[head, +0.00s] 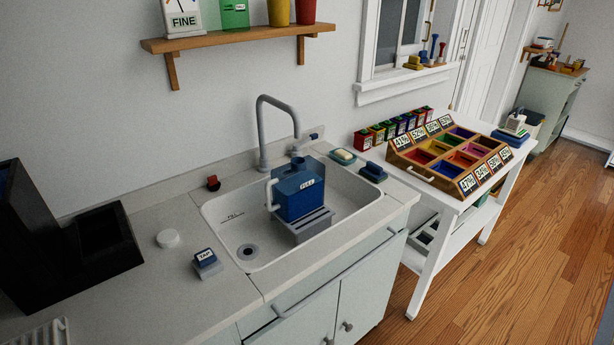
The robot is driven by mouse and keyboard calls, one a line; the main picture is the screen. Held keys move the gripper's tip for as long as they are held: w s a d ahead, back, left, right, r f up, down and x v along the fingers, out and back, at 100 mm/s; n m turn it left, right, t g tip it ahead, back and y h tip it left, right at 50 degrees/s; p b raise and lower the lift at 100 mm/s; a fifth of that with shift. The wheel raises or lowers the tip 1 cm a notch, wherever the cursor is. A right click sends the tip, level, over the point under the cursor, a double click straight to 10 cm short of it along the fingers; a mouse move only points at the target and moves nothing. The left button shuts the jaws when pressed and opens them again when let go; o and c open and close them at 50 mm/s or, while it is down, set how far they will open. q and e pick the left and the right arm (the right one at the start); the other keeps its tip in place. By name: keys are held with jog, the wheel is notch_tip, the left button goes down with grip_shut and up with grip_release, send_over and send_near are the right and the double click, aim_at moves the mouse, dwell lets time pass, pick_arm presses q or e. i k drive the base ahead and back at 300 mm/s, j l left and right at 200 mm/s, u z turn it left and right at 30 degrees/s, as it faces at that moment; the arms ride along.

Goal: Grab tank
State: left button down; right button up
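A translucent blue tank (299,191) with a white label stands upright on a grey slatted stand (302,228) inside the white sink (351,193). The label seems to read FULL. A pale handle (271,194) is on the tank's left side and a round opening shows at its top. The grey faucet (267,130) arches behind it, with its spout end near the tank's top. Neither of my grippers shows in the head view.
A white cap-like disc (168,238) and a blue block labelled TAP (207,262) lie on the counter left of the sink. A black box-like unit (104,241) stands at far left. A white table with a wooden sorting tray (412,170) is at right.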

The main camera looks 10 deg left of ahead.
aim_at(297, 186)
jog(key=i+l+u, duration=0.1)
jog(key=u, duration=0.55)
jog(key=i+l+u, duration=0.1)
jog(key=l+u, duration=0.2)
jog(key=i+l+u, duration=0.1)
jog(key=l+u, duration=0.25)
jog(key=l, duration=0.15)
jog(key=l+u, duration=0.2)
jog(key=l, duration=1.25)
jog(key=i+l, duration=0.1)
jog(key=l, duration=0.5)
